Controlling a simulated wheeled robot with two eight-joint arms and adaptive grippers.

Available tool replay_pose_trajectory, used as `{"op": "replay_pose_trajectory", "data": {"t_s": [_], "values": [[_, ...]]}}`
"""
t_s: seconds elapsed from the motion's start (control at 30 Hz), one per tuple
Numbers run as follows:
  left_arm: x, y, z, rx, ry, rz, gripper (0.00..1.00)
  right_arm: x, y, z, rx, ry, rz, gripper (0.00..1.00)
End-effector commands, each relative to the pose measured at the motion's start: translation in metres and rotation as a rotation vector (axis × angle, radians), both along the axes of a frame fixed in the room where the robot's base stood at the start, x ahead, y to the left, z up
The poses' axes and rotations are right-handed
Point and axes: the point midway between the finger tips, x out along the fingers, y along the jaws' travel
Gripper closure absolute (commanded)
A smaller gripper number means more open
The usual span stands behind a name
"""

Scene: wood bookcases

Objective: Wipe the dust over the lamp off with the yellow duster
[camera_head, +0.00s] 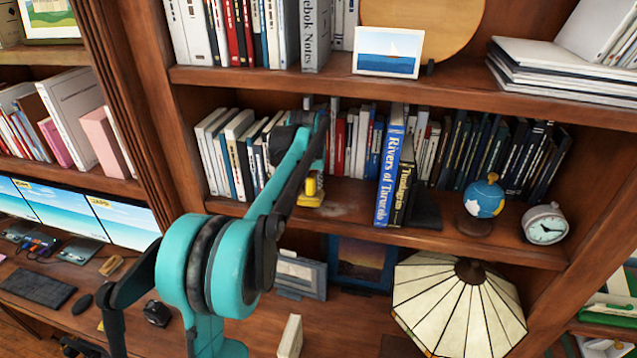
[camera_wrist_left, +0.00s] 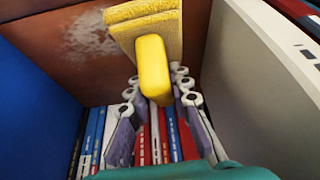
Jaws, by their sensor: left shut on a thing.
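The yellow duster (camera_head: 312,190) is at the middle shelf board, left of the blue "Rivers of" book. It has a smooth handle (camera_wrist_left: 154,66) and a rough pad, which lies against or very near the wood. My left gripper (camera_wrist_left: 158,92) is shut on the handle; in the head view my arm largely hides it. A pale dust patch (camera_wrist_left: 88,44) is on the wood beside the pad; in the head view it shows faintly right of the duster (camera_head: 347,209). The lamp (camera_head: 460,308), with a cream panelled shade, stands below this shelf to the right. My right gripper is not in view.
Books (camera_head: 233,150) stand left and behind the duster. The blue book (camera_head: 389,170) stands close right of the dust. A globe (camera_head: 484,198) and a clock (camera_head: 545,225) are farther right. Framed pictures (camera_head: 360,262) stand below. The shelf's front strip is clear near the dust.

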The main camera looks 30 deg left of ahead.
Motion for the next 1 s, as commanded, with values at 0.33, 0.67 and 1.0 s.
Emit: {"op": "replay_pose_trajectory", "data": {"t_s": [0.33, 0.67, 1.0], "values": [[-0.004, 0.018, 0.001, 0.0, 0.0, 0.0, 1.0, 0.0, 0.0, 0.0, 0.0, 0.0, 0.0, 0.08], [-0.004, 0.018, 0.011, 0.0, 0.0, 0.0, 1.0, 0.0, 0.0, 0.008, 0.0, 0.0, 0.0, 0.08], [-0.004, 0.017, 0.048, 0.0, 0.0, 0.0, 1.0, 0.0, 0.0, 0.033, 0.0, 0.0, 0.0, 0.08]]}}
